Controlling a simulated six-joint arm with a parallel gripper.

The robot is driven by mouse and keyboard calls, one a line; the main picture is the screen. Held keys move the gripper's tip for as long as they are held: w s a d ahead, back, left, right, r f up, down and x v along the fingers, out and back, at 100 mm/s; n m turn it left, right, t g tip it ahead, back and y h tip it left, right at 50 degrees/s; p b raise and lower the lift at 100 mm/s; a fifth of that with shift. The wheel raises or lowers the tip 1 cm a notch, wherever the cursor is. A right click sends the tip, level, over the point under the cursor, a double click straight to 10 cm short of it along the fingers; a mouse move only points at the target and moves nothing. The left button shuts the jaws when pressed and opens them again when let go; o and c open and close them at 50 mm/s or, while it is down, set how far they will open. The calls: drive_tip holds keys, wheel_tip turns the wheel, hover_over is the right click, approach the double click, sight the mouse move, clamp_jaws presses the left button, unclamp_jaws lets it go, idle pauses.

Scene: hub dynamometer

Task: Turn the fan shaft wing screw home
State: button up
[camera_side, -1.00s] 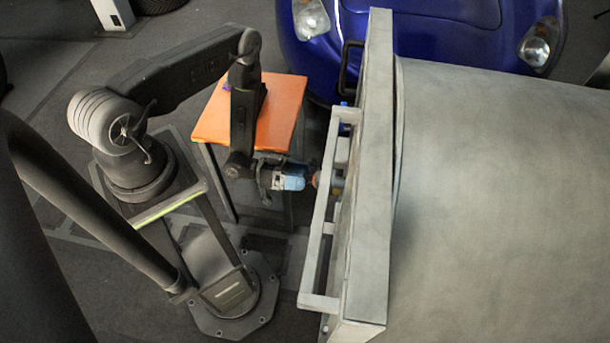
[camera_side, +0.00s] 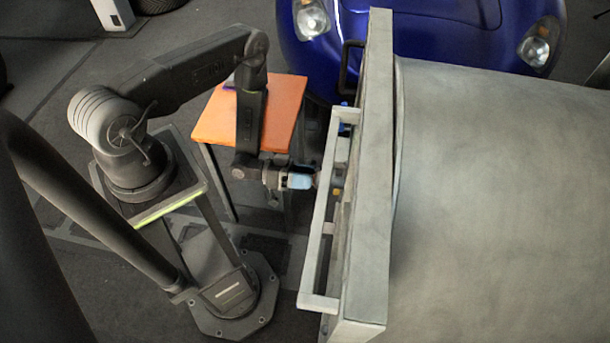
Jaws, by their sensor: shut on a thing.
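My gripper (camera_side: 313,181), at the end of the black arm, points right toward the grey dynamometer housing (camera_side: 372,240). A light blue part (camera_side: 299,181) shows at my wrist just behind the fingers. My gripper is shut on the wing screw, at the gap behind the light grey rail frame (camera_side: 320,225). The screw is mostly hidden by the fingers and the rail, and how deep it sits cannot be told. A small yellow-orange part (camera_side: 337,191) shows just right of the rail, and a blue one (camera_side: 343,105) shows higher up.
A stand with an orange top (camera_side: 215,122) is below and behind my forearm. The rail frame stands out from the housing close around my gripper. A blue car (camera_side: 320,60) is at the back.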

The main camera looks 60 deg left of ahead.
drive_tip(key=shift+m, duration=3)
drive_tip(key=o, duration=0.9)
drive_tip(key=shift+s, duration=0.1)
drive_tip(key=v, duration=1.3)
drive_tip(key=shift+s+a, duration=0.2)
drive_tip(key=shift+s, duration=0.05)
drive_tip(key=shift+r, duration=0.1)
